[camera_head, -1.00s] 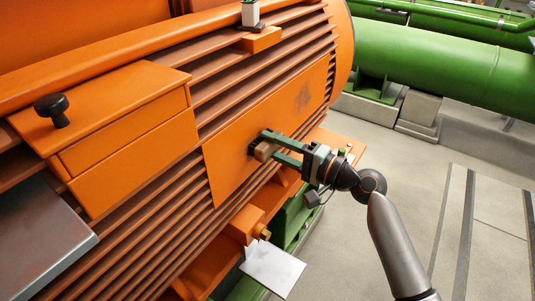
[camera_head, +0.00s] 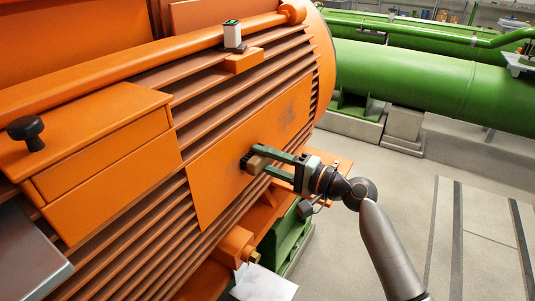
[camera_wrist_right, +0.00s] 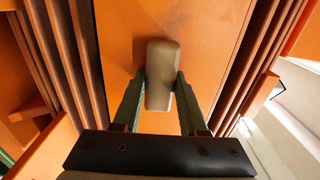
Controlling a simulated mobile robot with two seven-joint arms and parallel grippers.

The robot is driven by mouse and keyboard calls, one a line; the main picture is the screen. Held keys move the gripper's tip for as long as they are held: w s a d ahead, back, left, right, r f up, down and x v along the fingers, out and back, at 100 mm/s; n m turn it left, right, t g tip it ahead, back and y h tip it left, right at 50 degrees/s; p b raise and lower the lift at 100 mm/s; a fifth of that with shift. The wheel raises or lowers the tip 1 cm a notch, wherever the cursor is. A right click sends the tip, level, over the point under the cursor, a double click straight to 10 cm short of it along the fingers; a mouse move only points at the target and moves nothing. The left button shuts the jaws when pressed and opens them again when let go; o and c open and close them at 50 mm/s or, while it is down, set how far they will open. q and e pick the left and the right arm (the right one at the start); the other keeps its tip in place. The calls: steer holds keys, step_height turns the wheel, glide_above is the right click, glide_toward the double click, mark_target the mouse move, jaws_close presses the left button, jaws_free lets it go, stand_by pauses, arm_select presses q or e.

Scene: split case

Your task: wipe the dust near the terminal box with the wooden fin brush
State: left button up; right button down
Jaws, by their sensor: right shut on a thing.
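The orange terminal box (camera_head: 100,150), with a black knob on top, is on the ribbed orange motor housing at the left of the head view. A flat orange panel (camera_head: 215,185) lies to its right, with a dark dusty smudge (camera_head: 289,109) on its upper right part. My right gripper (camera_head: 268,160) is shut on the wooden fin brush (camera_head: 257,163), whose dark bristles face the panel, below and left of the smudge. Whether they touch it I cannot tell. In the right wrist view the brush's pale back (camera_wrist_right: 160,75) sits between the fingers. My left gripper is out of view.
Orange cooling fins (camera_head: 240,85) surround the panel. A white sheet (camera_head: 262,284) lies below. A green cylinder (camera_head: 430,80) stands behind; the floor at right is clear.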

steer(key=shift+s+a+r+p, duration=0.1)
steer(key=shift+s+a+p, duration=0.4)
steer(key=shift+s+a, duration=0.35)
steer(key=shift+s+a+p, duration=0.6)
steer(key=shift+s+p, duration=0.1)
steer(key=shift+s, duration=0.3)
steer(key=shift+s+a+p, duration=0.6)
steer(key=shift+s+p, duration=0.1)
steer(key=shift+s, duration=0.25)
steer(key=shift+s+a+p, duration=0.35)
steer(key=shift+s+a, duration=0.05)
steer(key=shift+s, duration=0.2)
steer(key=shift+s+a+p, duration=0.35)
steer(key=shift+s, duration=0.2)
glide_toward(224, 179)
